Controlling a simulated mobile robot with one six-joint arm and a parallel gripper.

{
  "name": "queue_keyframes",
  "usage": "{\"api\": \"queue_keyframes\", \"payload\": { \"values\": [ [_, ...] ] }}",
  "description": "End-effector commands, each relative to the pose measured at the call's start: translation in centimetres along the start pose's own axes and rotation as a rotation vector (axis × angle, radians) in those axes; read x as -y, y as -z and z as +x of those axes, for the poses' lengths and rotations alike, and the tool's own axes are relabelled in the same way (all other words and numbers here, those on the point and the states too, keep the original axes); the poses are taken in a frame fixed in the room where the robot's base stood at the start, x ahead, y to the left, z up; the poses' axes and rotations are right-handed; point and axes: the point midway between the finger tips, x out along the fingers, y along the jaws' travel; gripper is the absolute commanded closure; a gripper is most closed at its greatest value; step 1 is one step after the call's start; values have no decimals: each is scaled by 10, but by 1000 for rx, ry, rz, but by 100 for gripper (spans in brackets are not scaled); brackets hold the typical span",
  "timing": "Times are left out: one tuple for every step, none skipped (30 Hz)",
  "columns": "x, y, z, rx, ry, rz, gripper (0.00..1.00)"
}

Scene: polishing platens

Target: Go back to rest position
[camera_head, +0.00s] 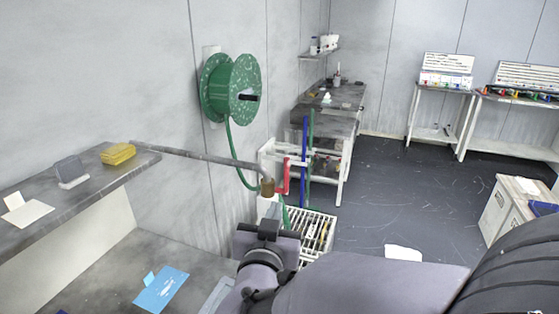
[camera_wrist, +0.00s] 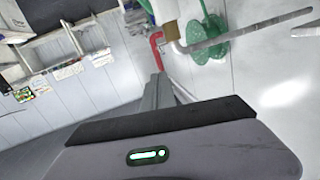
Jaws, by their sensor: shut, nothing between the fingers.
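My gripper (camera_head: 259,228) is at the lower middle of the head view, above the lower grey bench and left of the white slatted rack. In the wrist view its grey body with a green-lit indicator fills the bottom, and the narrow grey fingers (camera_wrist: 158,92) point up the picture. The fingers are shut with nothing held. My dark grey arm reaches in from the lower right of the head view. A brass-coloured fitting (camera_head: 267,187) on the end of a grey pipe is just above my gripper in the head view, apart from it.
A green hose reel (camera_head: 232,88) hangs on the left wall. A grey shelf (camera_head: 75,200) holds a yellow block (camera_head: 118,153). A blue sheet (camera_head: 160,289) lies on the lower bench. A red pipe (camera_head: 284,176) stands near the slatted rack (camera_head: 315,238). Open dark floor (camera_head: 400,190) lies beyond.

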Motion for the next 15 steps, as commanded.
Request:
{"api": "queue_keyframes", "payload": {
  "values": [
    [-8,7,1,47,30,72,100],
    [-12,9,-1,96,62,124,100],
    [-18,12,-7,171,110,188,100],
    [-23,12,-14,234,145,227,100],
    [-29,11,-25,300,176,256,100],
    [-38,8,-43,390,207,283,100],
    [-46,4,-58,459,220,296,100],
    [-56,-1,-75,528,224,303,100],
    [-70,-10,-99,618,215,306,100],
    [-81,-17,-117,680,200,306,100],
    [-92,-24,-135,739,178,306,100],
    [-107,-33,-157,807,142,308,100],
    [-116,-39,-172,852,113,311,100],
    [-125,-44,-184,889,86,314,100],
    [-134,-49,-199,929,53,318,100]
  ]
}}
